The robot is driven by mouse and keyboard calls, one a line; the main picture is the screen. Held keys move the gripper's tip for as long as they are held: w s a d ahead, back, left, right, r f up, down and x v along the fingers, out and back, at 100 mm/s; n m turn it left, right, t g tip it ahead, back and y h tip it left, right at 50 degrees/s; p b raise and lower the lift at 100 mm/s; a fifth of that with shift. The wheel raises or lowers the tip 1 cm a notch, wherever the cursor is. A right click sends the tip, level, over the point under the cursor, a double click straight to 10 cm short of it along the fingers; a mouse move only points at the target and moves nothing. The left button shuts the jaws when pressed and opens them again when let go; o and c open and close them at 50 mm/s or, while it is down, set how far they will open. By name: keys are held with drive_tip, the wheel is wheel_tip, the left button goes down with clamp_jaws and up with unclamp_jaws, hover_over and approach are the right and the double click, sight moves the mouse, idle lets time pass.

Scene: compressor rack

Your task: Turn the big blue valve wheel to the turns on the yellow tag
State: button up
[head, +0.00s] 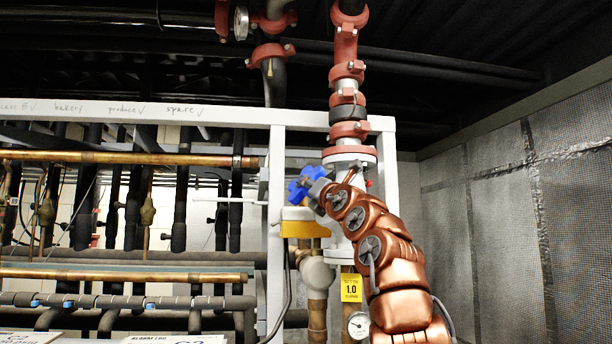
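The big blue valve wheel (297,190) is on the left side of the white vertical valve body, below the red pipe couplings. My copper-coloured arm reaches up from the lower right. My gripper (317,187) is at the right side of the wheel and overlaps it in the picture. Its fingers are mostly hidden by the wheel and my wrist, so I cannot tell whether they touch or grip it.
A round gauge (359,325) is below the tag. Copper and black pipes fill the left. A grey mesh-like wall (520,220) is at right, with open space before it.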

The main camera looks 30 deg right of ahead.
drive_tip(key=shift+p+x, duration=0.65)
drive_tip(key=shift+x, duration=0.35)
drive_tip(key=shift+w+r, duration=0.1)
drive_tip(key=shift+r, duration=0.05)
clamp_jaws()
